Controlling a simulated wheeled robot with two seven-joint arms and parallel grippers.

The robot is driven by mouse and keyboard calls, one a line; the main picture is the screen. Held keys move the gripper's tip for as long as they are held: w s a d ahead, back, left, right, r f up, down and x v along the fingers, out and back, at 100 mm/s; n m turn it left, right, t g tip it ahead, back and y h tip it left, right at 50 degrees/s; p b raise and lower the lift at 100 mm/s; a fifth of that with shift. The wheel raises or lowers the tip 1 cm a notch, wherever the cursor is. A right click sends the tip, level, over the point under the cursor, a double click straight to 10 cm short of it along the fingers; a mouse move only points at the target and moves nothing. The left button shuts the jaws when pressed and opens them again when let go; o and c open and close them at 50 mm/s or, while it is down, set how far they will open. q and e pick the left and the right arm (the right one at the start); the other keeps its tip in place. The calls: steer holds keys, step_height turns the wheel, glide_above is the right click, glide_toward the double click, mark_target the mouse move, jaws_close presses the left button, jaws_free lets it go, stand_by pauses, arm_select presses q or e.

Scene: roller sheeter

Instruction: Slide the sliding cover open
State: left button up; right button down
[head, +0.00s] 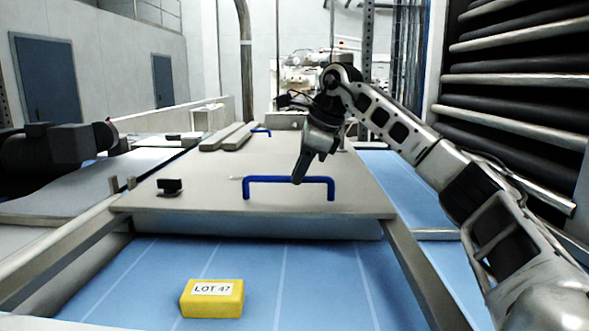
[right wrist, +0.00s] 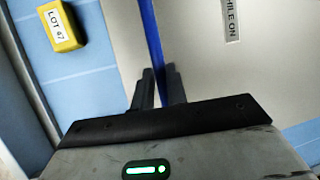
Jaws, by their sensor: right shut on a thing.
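The sliding cover (head: 350,196) is a flat beige panel lying across the side rails, with blue belt showing in front of its near edge. A blue bar handle (head: 262,181) stands on it near that edge. My right gripper (head: 299,180) is shut on this handle, near its middle. In the right wrist view, the two dark fingers (right wrist: 160,88) are on either side of the blue bar (right wrist: 150,35), and the cover (right wrist: 205,70) fills much of the picture. My left gripper is not seen.
A yellow block (head: 211,298) labelled LOT 47 lies on the blue belt (head: 310,285) in front of the cover. A small black fitting (head: 170,186) sits on the cover's left side. Metal rails (head: 425,262) flank the belt. Dark rollers (head: 520,80) stand at the right.

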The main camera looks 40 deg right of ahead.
steer(key=c, duration=1.4)
jaws_free()
steer(key=shift+r, duration=0.1)
steer(key=v, duration=1.5)
steer(key=shift+s+d+r, duration=0.15)
steer(key=shift+s+r, duration=0.1)
steer(key=shift+r, duration=0.1)
